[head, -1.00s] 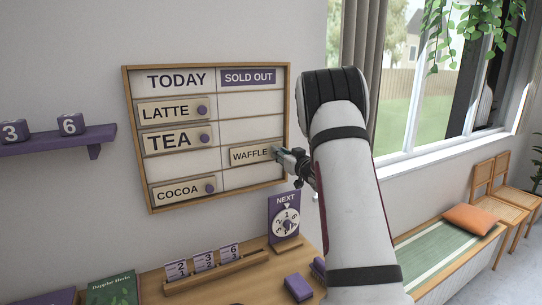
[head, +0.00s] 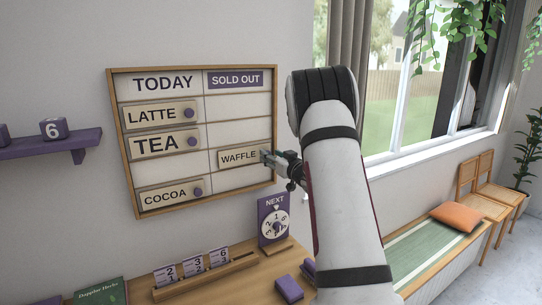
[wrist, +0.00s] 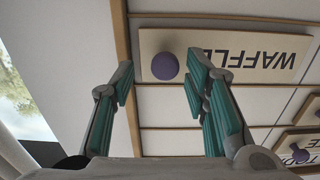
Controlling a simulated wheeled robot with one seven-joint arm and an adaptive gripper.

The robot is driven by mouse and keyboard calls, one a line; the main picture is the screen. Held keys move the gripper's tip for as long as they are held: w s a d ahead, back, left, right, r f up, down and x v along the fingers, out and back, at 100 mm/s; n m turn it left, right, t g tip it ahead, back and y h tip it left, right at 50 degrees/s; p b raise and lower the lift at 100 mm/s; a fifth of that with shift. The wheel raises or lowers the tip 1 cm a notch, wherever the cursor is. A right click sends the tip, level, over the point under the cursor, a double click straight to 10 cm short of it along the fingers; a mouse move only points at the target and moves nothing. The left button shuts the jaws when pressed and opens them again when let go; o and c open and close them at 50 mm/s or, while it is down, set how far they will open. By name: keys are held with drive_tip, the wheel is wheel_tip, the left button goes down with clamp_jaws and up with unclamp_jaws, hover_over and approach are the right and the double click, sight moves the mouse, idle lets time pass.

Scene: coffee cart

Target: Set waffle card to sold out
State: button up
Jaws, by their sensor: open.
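The waffle card (head: 238,158) is a cream plate in the right-hand column of the board, under the purple SOLD OUT header (head: 236,80), in the third row down. In the wrist view the waffle card (wrist: 230,55) appears upside down, with its round purple knob (wrist: 165,66). My gripper (head: 268,157) is at the card's right end, by the board's right frame. In the wrist view my gripper (wrist: 160,80) is open, its teal-padded fingers on either side of the knob with gaps between. The knob is hidden by the gripper in the head view.
The wood-framed board (head: 122,140) holds LATTE (head: 153,115), TEA (head: 155,143) and COCOA (head: 165,194) cards in the left column. Below are a NEXT dial (head: 274,226), a rack of number cards (head: 205,283) and a purple block (head: 289,289).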

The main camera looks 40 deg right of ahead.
drive_tip(key=s+a, duration=0.2)
drive_tip(key=s, duration=0.8)
drive_tip(key=shift+s, duration=0.25)
drive_tip(key=s+a+r+m+g+h, duration=0.1)
drive_tip(key=s+a+r+g, duration=0.15)
drive_tip(key=a+r, duration=0.45)
drive_tip(key=s+a+r+g, duration=0.1)
drive_tip(key=a+r+g, duration=0.15)
drive_tip(key=a, duration=0.85)
drive_tip(key=s+a+f+n+g+y, duration=0.1)
drive_tip(key=s+a+f+g+y, duration=0.1)
drive_tip(key=s+a, duration=0.8)
drive_tip(key=s+a+f+n+g+y, duration=0.2)
drive_tip(key=s+a+g, duration=0.3)
drive_tip(key=s+a, duration=0.6)
drive_tip(key=s, duration=0.2)
drive_tip(key=shift+s+a+f, duration=0.2)
drive_tip(key=shift+s+f, duration=0.15)
drive_tip(key=shift+s, duration=0.05)
